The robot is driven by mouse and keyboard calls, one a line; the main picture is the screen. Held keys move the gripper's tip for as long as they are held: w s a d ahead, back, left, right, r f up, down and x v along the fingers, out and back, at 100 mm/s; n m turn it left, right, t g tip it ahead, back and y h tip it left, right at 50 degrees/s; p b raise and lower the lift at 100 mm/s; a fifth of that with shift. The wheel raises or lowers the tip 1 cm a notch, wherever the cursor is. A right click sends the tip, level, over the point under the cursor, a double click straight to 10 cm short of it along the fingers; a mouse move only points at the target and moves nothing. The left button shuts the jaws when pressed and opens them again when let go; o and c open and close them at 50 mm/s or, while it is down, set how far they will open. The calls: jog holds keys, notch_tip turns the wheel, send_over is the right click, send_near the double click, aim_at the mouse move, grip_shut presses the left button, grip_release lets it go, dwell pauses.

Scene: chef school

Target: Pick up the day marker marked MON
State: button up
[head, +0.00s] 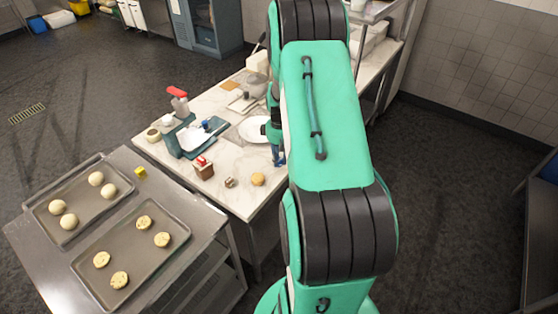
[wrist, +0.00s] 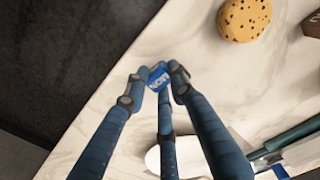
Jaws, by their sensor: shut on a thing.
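The day marker marked MON (wrist: 158,75) is a small blue piece with white lettering that appears upside down in the wrist view. My gripper (wrist: 160,84) has its blue jointed fingers closed around the marker's sides. In the head view my gripper (head: 279,157) is over the front right part of the marble table, beside the white plate, partly hidden by my arm. The marker itself cannot be made out there. In the wrist view it is in front of the marble surface near the table edge; its height above the surface cannot be told.
A chocolate chip cookie (head: 258,179) lies on the marble table (head: 232,197), near a small metallic item (head: 230,183) and a brown container (head: 203,168). A white plate (head: 253,130) is behind. Trays of dough balls and cookies stand on the steel table (head: 150,170) at left.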

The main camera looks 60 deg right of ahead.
aim_at(279, 161)
jog(key=shift+r, duration=0.75)
notch_tip(279, 161, up, 2)
jog(key=shift+s+a+p, duration=0.1)
jog(key=shift+p, duration=0.2)
jog(key=s+a+r+p, duration=0.1)
jog(key=s+a, duration=0.9)
jog(key=a, duration=0.1)
jog(key=shift+s+a, duration=0.2)
jog(key=shift+s, duration=0.2)
jog(key=shift+r, duration=0.1)
jog(key=shift+w+d+r, duration=0.1)
